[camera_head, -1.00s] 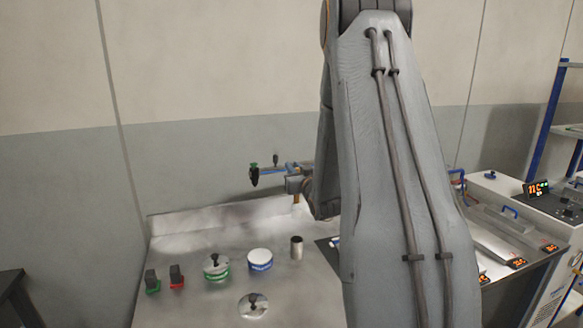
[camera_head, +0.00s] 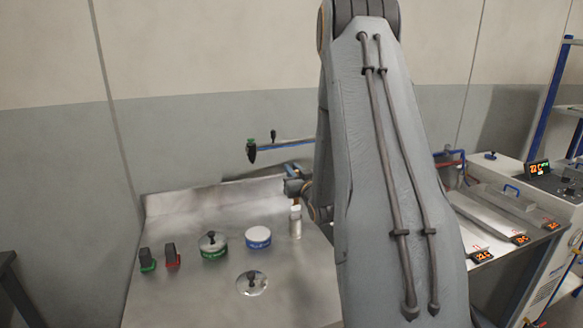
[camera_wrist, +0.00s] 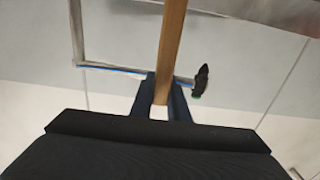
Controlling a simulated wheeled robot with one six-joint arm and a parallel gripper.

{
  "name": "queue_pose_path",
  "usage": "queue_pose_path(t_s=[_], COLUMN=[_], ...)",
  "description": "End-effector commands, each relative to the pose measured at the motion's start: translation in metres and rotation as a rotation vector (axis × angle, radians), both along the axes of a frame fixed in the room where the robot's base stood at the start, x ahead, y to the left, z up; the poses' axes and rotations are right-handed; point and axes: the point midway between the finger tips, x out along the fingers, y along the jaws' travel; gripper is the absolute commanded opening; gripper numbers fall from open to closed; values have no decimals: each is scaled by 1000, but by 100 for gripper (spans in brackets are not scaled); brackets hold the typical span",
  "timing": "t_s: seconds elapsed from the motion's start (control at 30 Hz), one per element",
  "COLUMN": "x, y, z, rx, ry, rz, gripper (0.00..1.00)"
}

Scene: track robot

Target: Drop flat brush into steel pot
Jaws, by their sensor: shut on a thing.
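The steel pot (camera_head: 295,228) is a small upright metal cylinder on the bench, right of the blue-and-white tin. My gripper (camera_wrist: 162,92) is shut on the wooden handle of the flat brush (camera_wrist: 172,38) in the wrist view. In the head view my gripper (camera_head: 295,188) is above the pot, partly hidden by my arm. The brush (camera_head: 296,208) hangs below it, with a pale lower end that overlaps the top of the pot. I cannot tell whether that end is inside the rim or just over it.
The steel bench (camera_head: 190,285) also holds a blue-and-white tin (camera_head: 258,237), a green-banded tin (camera_head: 213,246), a round lid with a knob (camera_head: 252,284), a green-based item (camera_head: 147,260) and a red-based item (camera_head: 172,256). Instruments with displays (camera_head: 482,257) stand at right.

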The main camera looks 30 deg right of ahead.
Motion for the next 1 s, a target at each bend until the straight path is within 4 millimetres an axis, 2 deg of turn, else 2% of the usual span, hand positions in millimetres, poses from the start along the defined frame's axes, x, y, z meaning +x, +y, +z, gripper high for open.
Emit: queue_pose_path(t_s=[0.13, 0.47, 0.5, 0.63, 1.0], x=[0, 0, 0, 0, 0], y=[0, 0, 0, 0, 0], z=[-7, -9, -9, -9, -9], rx=[0, 0, 0, 0, 0], ry=[-1, -1, 0, 0, 0], rz=[0, 0, 0, 1, 1], gripper=[0, 0, 16, 37, 37])
